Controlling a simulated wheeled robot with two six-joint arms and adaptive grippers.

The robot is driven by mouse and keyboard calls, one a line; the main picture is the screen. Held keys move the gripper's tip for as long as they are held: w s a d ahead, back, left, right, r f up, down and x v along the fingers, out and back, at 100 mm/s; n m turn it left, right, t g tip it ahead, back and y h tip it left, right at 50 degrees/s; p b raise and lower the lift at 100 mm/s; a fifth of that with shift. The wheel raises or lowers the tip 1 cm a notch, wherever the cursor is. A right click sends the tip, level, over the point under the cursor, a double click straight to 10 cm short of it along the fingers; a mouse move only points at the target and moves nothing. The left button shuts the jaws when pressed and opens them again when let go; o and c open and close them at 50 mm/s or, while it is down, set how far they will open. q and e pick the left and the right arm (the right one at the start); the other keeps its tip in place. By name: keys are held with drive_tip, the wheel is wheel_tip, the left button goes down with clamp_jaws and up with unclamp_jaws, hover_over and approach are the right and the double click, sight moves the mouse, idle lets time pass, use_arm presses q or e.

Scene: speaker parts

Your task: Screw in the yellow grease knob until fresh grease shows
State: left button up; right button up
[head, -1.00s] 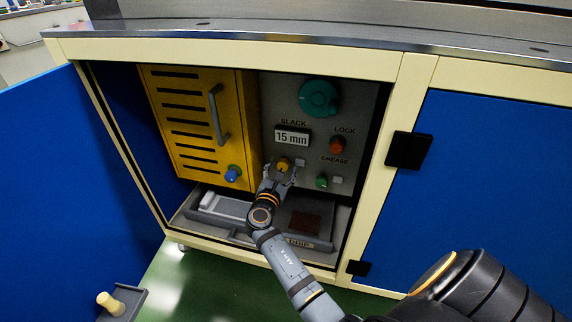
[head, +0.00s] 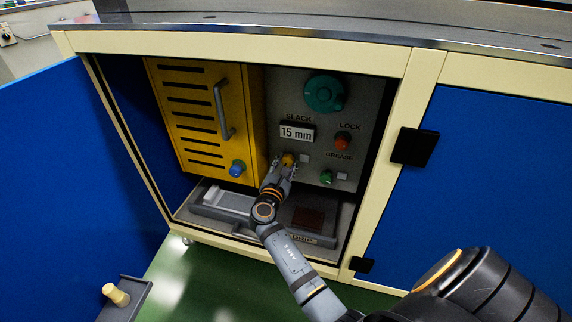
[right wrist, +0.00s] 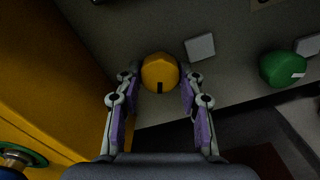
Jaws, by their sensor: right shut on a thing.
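The yellow grease knob (head: 289,159) is on the grey panel inside the open cabinet, below the "15 mm" slack display (head: 297,132). My right gripper (head: 284,166) is at the knob. In the right wrist view the yellow knob (right wrist: 160,72) sits between the two fingertips of my right gripper (right wrist: 158,82), which is shut on it. A dark mark on the knob's face points down in that view. A small pale square (right wrist: 200,46) lies right beside the knob; no grease can be made out on it. My left gripper is not in view.
A green knob (head: 326,176), a red knob (head: 342,141) and a large teal dial (head: 323,93) are on the same panel. A yellow louvred box (head: 190,110) stands close on the left. A grey drip tray (head: 222,208) lies below. The blue door (head: 70,190) stands open at left.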

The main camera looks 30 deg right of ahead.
drive_tip(key=m, duration=0.3)
drive_tip(key=shift+m+b, duration=0.95)
drive_tip(key=shift+m, duration=1.55)
drive_tip(key=o, duration=1.2)
drive_tip(key=shift+c, duration=0.2)
drive_tip(key=shift+r, duration=0.1)
